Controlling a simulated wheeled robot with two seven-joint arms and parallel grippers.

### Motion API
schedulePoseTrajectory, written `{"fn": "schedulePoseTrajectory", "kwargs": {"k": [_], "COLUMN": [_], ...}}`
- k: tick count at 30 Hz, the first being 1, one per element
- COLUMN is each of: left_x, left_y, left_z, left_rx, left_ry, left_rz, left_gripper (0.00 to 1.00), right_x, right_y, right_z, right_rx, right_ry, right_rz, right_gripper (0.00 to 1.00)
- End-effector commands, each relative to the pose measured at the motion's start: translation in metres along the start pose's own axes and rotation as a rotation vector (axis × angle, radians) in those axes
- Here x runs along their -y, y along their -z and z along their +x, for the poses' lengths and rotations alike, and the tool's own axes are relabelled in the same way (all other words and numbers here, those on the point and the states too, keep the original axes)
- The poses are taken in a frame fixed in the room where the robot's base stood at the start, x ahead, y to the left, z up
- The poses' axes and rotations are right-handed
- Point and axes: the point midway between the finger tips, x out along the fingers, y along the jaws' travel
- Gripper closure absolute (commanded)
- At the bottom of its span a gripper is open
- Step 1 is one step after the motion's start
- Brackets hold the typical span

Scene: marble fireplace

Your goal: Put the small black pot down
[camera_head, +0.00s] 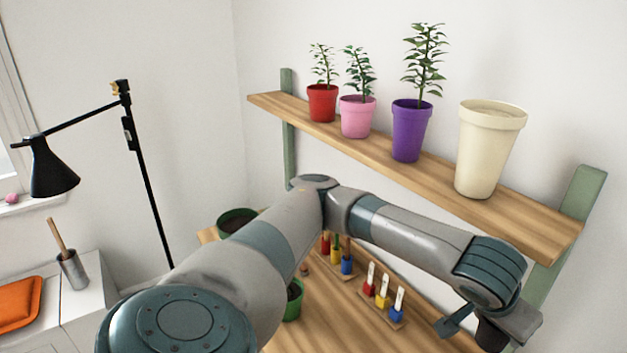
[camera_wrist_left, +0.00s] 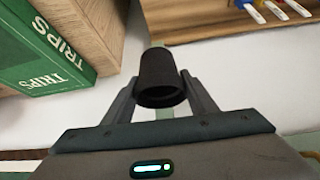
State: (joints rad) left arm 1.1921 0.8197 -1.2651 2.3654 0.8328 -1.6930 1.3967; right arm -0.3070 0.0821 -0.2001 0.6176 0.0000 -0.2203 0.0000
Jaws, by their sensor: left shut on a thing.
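The small black pot (camera_wrist_left: 160,72) is between the two fingers of my left gripper (camera_wrist_left: 162,88) in the left wrist view. The gripper is shut on it, and the pot's open rim faces the gripper's palm. In the head view my left arm reaches across to the lower right, where its gripper (camera_head: 478,332) is partly cut off by the bottom edge. The pot cannot be told clearly from the dark gripper parts there. My right gripper is in neither view.
A wall shelf (camera_head: 540,228) holds red (camera_head: 322,103), pink (camera_head: 357,117) and purple (camera_head: 409,130) planted pots and a cream pot (camera_head: 490,150). Below is a wooden surface (camera_head: 325,320) with small tools in racks. A green TRIPS book (camera_wrist_left: 45,50) is close to the gripper. A black lamp (camera_head: 55,170) stands left.

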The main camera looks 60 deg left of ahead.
Motion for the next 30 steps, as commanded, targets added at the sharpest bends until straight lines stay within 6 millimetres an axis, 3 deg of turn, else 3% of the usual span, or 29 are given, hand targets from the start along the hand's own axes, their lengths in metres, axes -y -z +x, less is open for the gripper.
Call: {"fn": "schedulePoseTrajectory", "kwargs": {"k": [11, 30], "left_x": [-0.011, -0.031], "left_y": [-0.018, -0.091], "left_z": [0.01, 0.039], "left_rx": [0.004, 0.006], "left_ry": [-0.046, -0.206], "left_rz": [0.068, 0.319], "left_gripper": [0.7, 0.7], "right_x": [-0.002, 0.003], "right_y": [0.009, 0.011], "right_z": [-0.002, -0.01], "right_rx": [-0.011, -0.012], "right_ry": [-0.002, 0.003], "right_rz": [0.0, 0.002], "right_gripper": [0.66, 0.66]}}
